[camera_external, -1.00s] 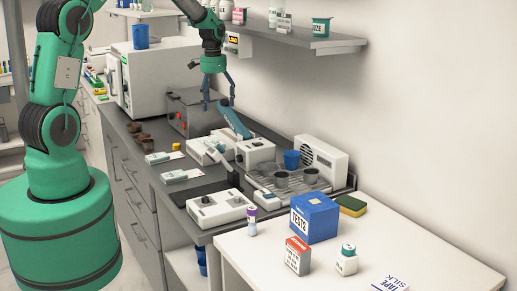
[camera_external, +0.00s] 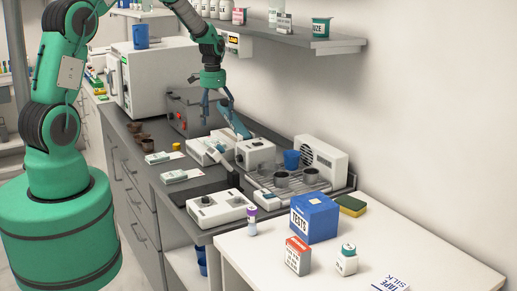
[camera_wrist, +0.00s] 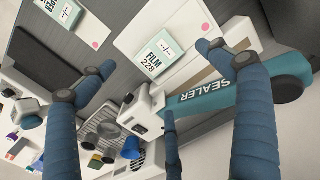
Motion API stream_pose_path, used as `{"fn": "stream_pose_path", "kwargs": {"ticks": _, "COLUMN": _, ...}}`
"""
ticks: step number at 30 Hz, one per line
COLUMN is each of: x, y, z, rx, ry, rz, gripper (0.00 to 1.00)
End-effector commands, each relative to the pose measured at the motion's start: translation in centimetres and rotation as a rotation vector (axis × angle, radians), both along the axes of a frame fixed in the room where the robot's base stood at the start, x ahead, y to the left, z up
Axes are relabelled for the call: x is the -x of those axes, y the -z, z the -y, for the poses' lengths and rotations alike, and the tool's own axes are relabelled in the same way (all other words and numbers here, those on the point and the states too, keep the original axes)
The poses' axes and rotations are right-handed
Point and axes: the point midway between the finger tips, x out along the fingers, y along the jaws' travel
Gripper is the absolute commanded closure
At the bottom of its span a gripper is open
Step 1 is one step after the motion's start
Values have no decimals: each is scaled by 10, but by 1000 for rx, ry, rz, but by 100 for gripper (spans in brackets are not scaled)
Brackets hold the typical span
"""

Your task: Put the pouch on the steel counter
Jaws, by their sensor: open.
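A white pouch (camera_wrist: 185,25) with a pink dot and a teal-and-white FILM label lies under the teal lever of the sealer (camera_wrist: 235,88). The same pouch shows small beside the sealer in the external view (camera_external: 208,147). A second labelled packet with a pink dot (camera_wrist: 62,15) lies on the grey counter (camera_wrist: 108,45), and similar packets (camera_external: 182,176) lie there in the external view. My gripper (camera_wrist: 155,62) is open and empty, above the pouch, its blue fingers apart on either side of the label. In the external view my gripper (camera_external: 218,108) hangs over the sealer.
A steel box (camera_external: 190,110) and a white oven (camera_external: 155,75) stand behind. A rack with cups (camera_external: 295,185), a white device (camera_external: 220,210) and a dark mat (camera_external: 205,187) stand in front. A wall shelf (camera_external: 310,40) is above right.

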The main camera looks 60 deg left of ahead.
Motion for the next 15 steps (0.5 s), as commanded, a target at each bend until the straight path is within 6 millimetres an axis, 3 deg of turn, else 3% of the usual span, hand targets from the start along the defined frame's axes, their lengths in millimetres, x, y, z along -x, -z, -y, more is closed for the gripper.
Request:
{"fn": "stream_pose_path", "kwargs": {"ticks": 6, "x": 0, "y": 32, "z": 0, "rx": 0, "ry": 0, "rz": -1, "gripper": 9}}
{"fn": "stream_pose_path", "kwargs": {"ticks": 15, "x": 0, "y": 44, "z": 0, "rx": 0, "ry": 0, "rz": 1, "gripper": 9}}
